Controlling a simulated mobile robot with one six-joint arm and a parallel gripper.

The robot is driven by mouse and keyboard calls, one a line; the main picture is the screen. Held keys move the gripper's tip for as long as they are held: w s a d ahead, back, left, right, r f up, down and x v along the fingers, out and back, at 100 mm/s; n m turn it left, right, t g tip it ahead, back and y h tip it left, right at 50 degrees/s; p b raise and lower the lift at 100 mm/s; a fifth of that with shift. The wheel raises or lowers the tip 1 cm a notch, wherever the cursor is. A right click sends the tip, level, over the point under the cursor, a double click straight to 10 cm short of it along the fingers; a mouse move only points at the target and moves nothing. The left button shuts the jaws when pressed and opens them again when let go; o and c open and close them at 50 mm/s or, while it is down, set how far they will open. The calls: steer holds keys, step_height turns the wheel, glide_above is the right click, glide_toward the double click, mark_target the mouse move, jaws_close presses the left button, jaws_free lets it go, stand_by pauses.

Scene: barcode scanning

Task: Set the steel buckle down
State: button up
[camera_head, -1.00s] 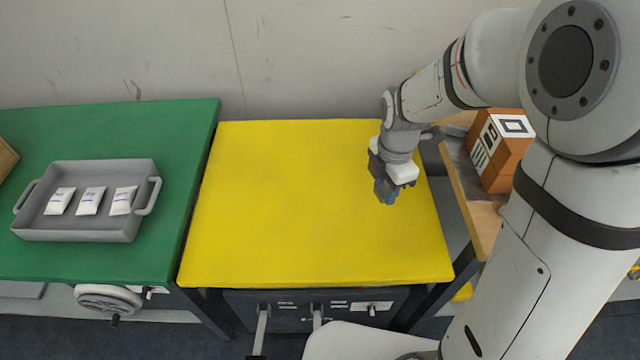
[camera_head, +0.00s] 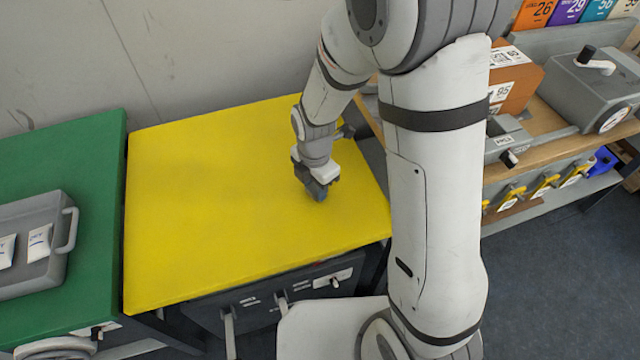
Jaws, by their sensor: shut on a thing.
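My gripper (camera_head: 318,192) points down over the right part of the yellow table top (camera_head: 200,200). Its fingers are shut and look dark against the yellow. The steel buckle cannot be made out; it is hidden or too small between the fingers. I cannot tell whether the fingertips touch the table top or are just above it.
The yellow top is otherwise bare. At right, behind my arm, a wooden bench (camera_head: 550,145) carries an orange box (camera_head: 515,85) and a grey machine (camera_head: 595,90).

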mark_target(315, 189)
steer(key=shift+f, duration=0.2)
steer(key=o, duration=1)
steer(key=shift+r, duration=0.1)
step_height(315, 189, up, 12)
steer(key=p, duration=0.2)
steer(key=s+d+r+m, duration=0.2)
steer(key=s+d+m, duration=0.2)
steer(key=m, duration=0.4)
steer(key=s+d+r+m+t, duration=0.1)
steer(key=s+d+r+m, duration=0.2)
steer(key=m, duration=0.6)
steer(key=s+d+r+m+t, duration=0.1)
steer(key=s+d+r+m, duration=0.2)
steer(key=s+d+m, duration=0.2)
steer(key=shift+d+r+m, duration=0.15)
steer(key=shift+d+m, duration=0.35)
steer(key=shift+m, duration=0.45)
steer(key=shift+d+r+m, duration=0.1)
steer(key=shift+d+m, duration=0.4)
steer(key=shift+m, duration=0.45)
